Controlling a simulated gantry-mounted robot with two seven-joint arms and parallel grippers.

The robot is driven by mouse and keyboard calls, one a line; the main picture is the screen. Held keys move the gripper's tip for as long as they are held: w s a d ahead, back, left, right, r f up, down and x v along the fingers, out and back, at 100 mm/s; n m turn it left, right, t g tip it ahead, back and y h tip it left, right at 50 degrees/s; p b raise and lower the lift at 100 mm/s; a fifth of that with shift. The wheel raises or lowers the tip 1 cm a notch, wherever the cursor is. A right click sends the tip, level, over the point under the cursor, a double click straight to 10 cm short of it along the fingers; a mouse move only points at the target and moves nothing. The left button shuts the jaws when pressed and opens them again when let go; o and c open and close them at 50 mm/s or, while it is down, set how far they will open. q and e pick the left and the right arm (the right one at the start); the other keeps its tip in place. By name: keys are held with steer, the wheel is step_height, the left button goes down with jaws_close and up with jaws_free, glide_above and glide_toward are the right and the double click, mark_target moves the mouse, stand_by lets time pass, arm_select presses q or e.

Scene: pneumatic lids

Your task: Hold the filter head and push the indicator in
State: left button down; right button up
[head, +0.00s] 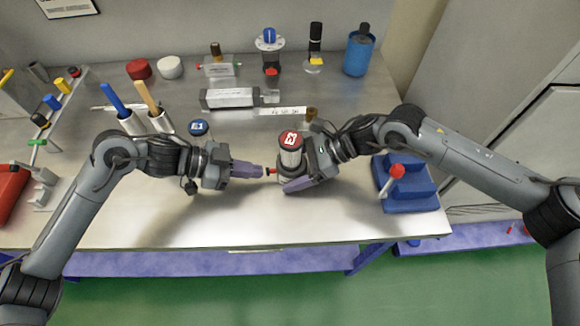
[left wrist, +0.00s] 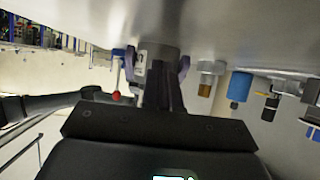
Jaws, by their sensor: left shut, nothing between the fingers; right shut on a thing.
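The filter head (head: 291,158) is a pale cylinder with a red labelled cap and a dark lower part. It stands upright near the middle of the table. The red indicator (head: 271,171) sticks out from its left side. My right gripper (head: 290,181) is shut around the filter head from the right. My left gripper (head: 262,171) is shut and empty, its tips pointing right, at or very close to the indicator's end; I cannot tell if they touch. In the left wrist view the filter head (left wrist: 158,53) is partly hidden behind my fingers, and the indicator is not distinguishable.
A blue block with a red-knobbed lever (head: 391,176) stands at the right. A blue round lid (head: 199,127) lies behind my left gripper. The front table is clear.

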arm_select(q)
steer(key=shift+w+d, duration=0.1)
steer(key=shift+d, duration=0.85)
stand_by(0.7)
steer(key=shift+a, duration=0.1)
steer(key=shift+d+r+v, duration=0.1)
steer(key=shift+r+v, duration=0.05)
steer(key=shift+v, duration=0.6)
steer(key=shift+d+r+v, duration=0.1)
steer(key=shift+r+v, duration=0.05)
steer(key=shift+v, duration=0.6)
steer(key=shift+d+r+v, duration=0.1)
steer(key=shift+r+v, duration=0.05)
steer(key=shift+v, duration=0.55)
steer(key=shift+a, duration=0.2)
steer(key=v, duration=1.1)
steer(key=shift+a+r, duration=0.2)
steer(key=shift+a, duration=0.15)
arm_select(e)
steer(key=o, duration=1)
steer(key=shift+c, duration=0.2)
